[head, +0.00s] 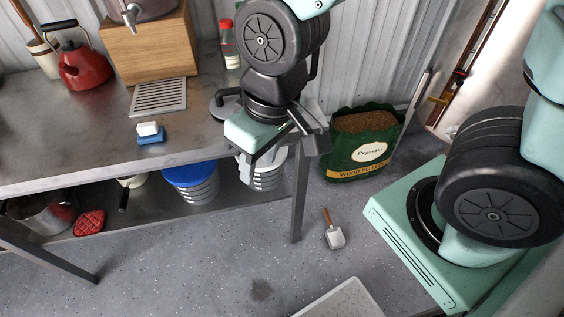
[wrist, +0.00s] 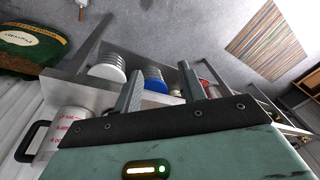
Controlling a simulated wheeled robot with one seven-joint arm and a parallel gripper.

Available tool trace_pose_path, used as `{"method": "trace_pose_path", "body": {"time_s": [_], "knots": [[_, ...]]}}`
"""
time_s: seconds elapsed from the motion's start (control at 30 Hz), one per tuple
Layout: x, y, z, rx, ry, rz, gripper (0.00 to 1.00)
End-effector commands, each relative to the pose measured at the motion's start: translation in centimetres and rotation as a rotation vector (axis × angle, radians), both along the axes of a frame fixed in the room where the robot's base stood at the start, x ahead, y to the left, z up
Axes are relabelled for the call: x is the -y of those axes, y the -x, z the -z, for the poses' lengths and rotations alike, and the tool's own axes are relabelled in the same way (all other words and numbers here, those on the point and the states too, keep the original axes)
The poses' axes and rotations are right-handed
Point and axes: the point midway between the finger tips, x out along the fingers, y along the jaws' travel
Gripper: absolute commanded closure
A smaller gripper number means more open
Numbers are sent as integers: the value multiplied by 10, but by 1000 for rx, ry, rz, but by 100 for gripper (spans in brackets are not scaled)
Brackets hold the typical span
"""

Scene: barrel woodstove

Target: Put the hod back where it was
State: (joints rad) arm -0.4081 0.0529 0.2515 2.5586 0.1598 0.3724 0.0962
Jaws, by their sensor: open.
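I cannot surely pick out a hod in either view. A small scoop (head: 335,238) with a wooden handle and a pale pan lies on the floor right of the table leg; part of it shows at the top of the wrist view (wrist: 82,4). My gripper (head: 262,160) is open at the table's front right corner, with no object seen between its fingers. In the wrist view its two fingers (wrist: 160,78) stand apart before the lower shelf. My gripper partly hides a white ribbed bucket (head: 268,176) in the head view.
The metal table (head: 100,165) holds a red kettle (head: 83,68), a wooden box and a blue sponge (head: 151,139). A green pellet bag (head: 362,150) stands by the wall. A marked jug (wrist: 70,125) shows beside my gripper. The floor in front is mostly clear.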

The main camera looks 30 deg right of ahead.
Motion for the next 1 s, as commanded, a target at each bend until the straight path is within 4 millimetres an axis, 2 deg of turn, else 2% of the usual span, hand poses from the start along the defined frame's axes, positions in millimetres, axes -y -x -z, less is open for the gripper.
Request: {"method": "trace_pose_path", "body": {"time_s": [0.03, 0.1, 0.27, 1.0], "knots": [[0, 15, -13, -9, 23, -74, 59], [2, 33, -24, -30, 59, -157, 59], [8, 54, -35, -55, 110, -254, 59], [8, 56, -36, -59, 114, -259, 59]]}}
